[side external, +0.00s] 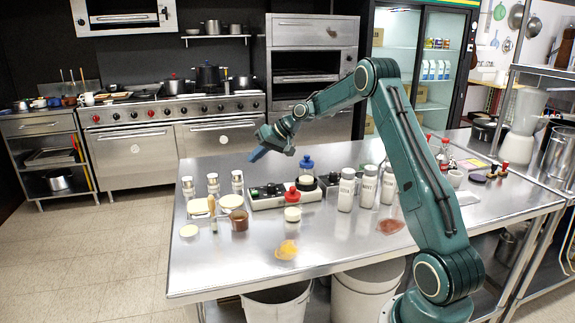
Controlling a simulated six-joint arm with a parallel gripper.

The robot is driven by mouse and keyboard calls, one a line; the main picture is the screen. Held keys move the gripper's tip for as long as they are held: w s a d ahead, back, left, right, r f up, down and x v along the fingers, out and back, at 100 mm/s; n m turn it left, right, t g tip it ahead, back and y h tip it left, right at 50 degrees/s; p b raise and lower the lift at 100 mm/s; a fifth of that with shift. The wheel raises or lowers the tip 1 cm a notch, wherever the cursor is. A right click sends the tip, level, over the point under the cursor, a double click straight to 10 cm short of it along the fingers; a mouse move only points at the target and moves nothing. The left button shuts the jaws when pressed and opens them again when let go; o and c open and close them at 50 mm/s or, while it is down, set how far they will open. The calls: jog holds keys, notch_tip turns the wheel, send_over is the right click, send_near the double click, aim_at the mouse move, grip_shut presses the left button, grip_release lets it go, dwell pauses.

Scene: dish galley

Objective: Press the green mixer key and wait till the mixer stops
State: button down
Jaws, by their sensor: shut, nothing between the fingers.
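My gripper (257,155) hangs at the end of my green arm, above the far edge of the steel table. No motion can be told from this one picture.
A red-capped bottle (292,212) stands in front of the pale unit, and a blue-capped bottle (307,171) behind it. White labelled shakers (347,189) stand to the right. Small jars (239,219) and metal-topped shakers (213,184) stand left.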

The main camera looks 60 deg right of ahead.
jog(key=shift+f, duration=0.1)
jog(key=shift+f, duration=4.3)
jog(key=shift+f, duration=0.9)
dwell(0.4)
jog(key=shift+r, duration=0.95)
jog(key=shift+r, duration=2.5)
